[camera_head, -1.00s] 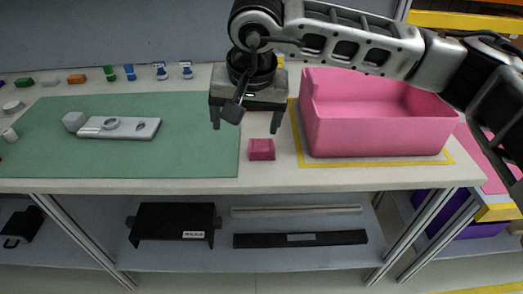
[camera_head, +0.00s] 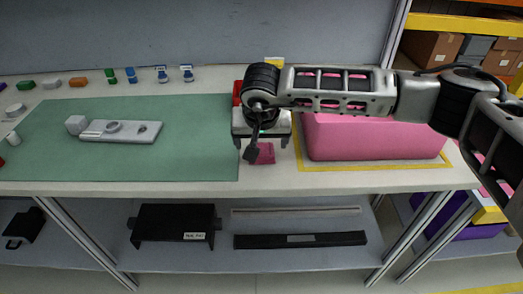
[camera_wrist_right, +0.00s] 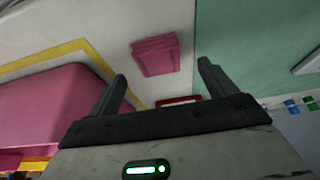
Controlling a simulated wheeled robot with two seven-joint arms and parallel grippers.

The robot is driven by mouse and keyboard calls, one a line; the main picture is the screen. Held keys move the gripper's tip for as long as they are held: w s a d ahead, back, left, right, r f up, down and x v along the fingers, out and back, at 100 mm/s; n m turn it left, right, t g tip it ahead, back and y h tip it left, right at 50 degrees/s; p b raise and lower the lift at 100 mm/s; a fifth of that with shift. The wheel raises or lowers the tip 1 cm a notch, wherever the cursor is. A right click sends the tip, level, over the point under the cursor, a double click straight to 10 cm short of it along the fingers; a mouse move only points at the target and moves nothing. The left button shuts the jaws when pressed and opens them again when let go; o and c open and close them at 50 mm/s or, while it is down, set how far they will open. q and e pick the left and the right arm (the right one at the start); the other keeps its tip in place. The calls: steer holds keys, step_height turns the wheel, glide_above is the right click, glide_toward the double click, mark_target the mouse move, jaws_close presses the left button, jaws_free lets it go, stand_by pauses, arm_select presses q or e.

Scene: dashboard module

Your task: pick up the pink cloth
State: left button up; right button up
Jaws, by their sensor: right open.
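The pink cloth (camera_head: 265,153) lies folded on the white tabletop between the green mat and the pink bin, partly hidden by my right gripper in the head view. It shows whole in the right wrist view (camera_wrist_right: 156,56), ahead of the fingers and roughly in line with the gap between them. My right gripper (camera_head: 264,146) is open and empty above the table, close to the cloth; in the wrist view its two fingers (camera_wrist_right: 160,82) stand wide apart. I cannot tell whether they touch the table. My left gripper is not in view.
The pink bin (camera_head: 375,137) stands right of the cloth inside a yellow tape outline, partly behind my right arm. The green mat (camera_head: 200,165) at left holds a grey part (camera_head: 140,132). A red object (camera_head: 237,90) sits behind the gripper. Small coloured items line the back.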

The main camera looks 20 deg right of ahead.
mark_target(262, 150)
steer(key=x, duration=0.3)
steer(key=shift+s+f, duration=0.1)
steer(key=shift+f, duration=0.1)
steer(key=shift+c, duration=0.3)
steer(key=c, duration=1)
steer(key=shift+r, duration=0.1)
